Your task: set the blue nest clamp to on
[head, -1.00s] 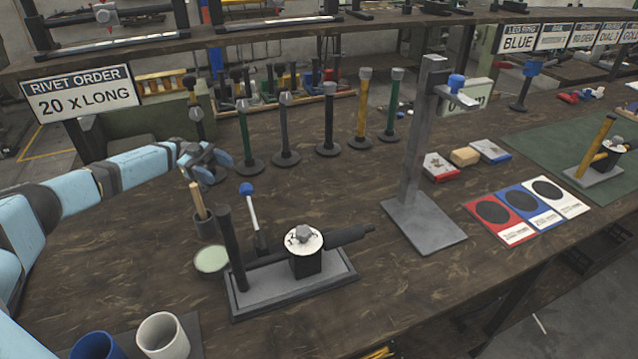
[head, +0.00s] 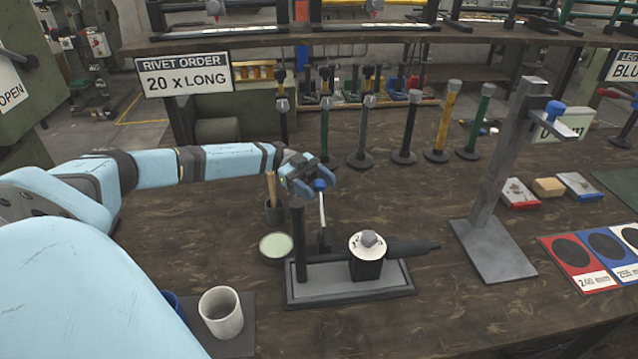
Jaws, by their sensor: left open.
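A lever with a white shaft and a blue knob (head: 320,185) stands upright behind a grey fixture base (head: 350,292). I take it to be the blue nest clamp's handle. The fixture carries a dark post (head: 299,240) and a black block with a white dial and grey knob (head: 368,243). My left gripper (head: 310,181) is open at the blue knob, its fingers close around or just beside it. I cannot tell whether they touch it. The fingers hide part of the knob. My right gripper is out of view.
A cup with a wooden handle (head: 274,212) and a pale green round dish (head: 276,246) stand left of the fixture. A grey column stand (head: 495,205) rises to the right. Several coloured posts on round bases line the back. A white mug (head: 220,312) is in front.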

